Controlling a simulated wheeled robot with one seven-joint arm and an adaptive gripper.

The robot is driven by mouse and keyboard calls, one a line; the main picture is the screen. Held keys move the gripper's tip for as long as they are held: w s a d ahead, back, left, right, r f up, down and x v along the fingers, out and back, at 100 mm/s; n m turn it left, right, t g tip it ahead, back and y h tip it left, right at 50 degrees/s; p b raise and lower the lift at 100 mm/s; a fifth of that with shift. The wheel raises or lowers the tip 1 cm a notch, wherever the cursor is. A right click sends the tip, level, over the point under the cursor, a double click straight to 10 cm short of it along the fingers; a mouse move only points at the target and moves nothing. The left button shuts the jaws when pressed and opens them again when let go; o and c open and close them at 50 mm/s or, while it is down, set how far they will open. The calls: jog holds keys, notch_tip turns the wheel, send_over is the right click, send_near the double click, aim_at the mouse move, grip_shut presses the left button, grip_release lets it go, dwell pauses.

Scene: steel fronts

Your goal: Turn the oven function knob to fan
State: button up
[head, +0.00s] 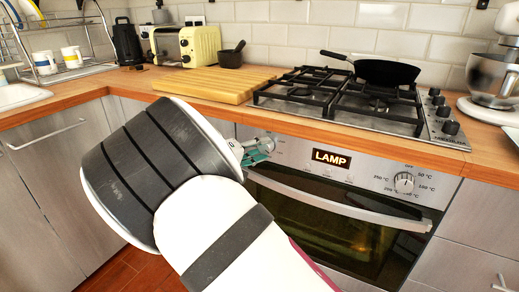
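The oven (318,212) is set under the counter, with its door closed. Its display (331,159) reads "LAMP". The control at the right of its panel is a round temperature knob (404,182) with degree marks around it. My gripper (262,148) is at the left part of the panel, mostly hidden behind my own wrist. The function knob is not clearly visible there; my gripper and arm cover that spot. I cannot tell whether the fingers are open, shut or touching the knob.
The oven handle (338,207) runs across the door below the panel. Above is a gas hob (345,98) with a black pan (380,70) and several knobs on its right. A wooden board (213,84), toaster (186,46) and stand mixer (490,78) stand on the counter.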

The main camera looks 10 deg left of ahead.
jog(key=o, duration=0.3)
jog(key=v, duration=1.2)
